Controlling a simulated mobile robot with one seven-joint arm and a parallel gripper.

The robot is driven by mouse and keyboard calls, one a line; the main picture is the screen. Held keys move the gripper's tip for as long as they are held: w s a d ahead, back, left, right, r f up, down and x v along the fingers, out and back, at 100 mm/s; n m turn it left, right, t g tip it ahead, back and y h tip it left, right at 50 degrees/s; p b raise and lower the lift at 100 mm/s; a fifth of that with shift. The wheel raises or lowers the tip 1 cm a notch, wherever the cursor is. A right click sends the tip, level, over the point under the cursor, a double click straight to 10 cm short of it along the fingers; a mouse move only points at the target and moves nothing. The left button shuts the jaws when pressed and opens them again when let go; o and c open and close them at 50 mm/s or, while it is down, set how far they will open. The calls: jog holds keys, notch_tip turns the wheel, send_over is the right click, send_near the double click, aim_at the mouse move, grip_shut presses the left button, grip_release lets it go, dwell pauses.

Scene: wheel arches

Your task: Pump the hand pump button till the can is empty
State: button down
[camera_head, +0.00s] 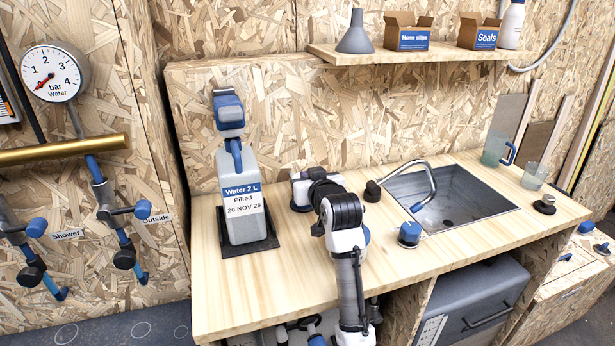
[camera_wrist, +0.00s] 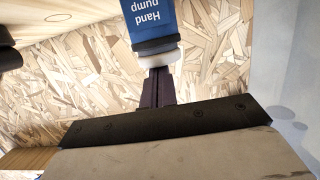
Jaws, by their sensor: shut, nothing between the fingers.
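The water can (camera_head: 243,205), a translucent grey-white jug labelled "Water 2 L, Filled 20 NOV 26", stands upright on a black mat (camera_head: 249,249) at the counter's left. Its water level cannot be made out. A blue and grey fitting (camera_head: 229,113) rises above it. In the wrist view, a blue body labelled "Hand pump" (camera_wrist: 148,18) appears upside down at the top, with a dark band and a white end (camera_wrist: 161,57). My gripper (camera_wrist: 157,72) is shut and empty, its dark fingertips at that white end. I cannot tell whether they touch. My arm hides part of the counter.
A sink (camera_head: 445,200) with a curved tap is on the right. A blue-topped knob (camera_head: 409,233) stands in front of it, and a jug (camera_head: 495,149) and a cup (camera_head: 534,176) beyond. A shelf (camera_head: 440,53) with boxes hangs above. The front left counter is clear.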

jog(key=shift+a+f, duration=0.1)
jog(key=shift+f, duration=0.45)
jog(key=r+p, duration=0.3)
jog(key=shift+w+a+r, duration=0.1)
jog(key=shift+w+r, duration=0.15)
jog(key=shift+r, duration=0.4)
notch_tip(320, 180, up, 6)
jog(key=p, duration=0.5)
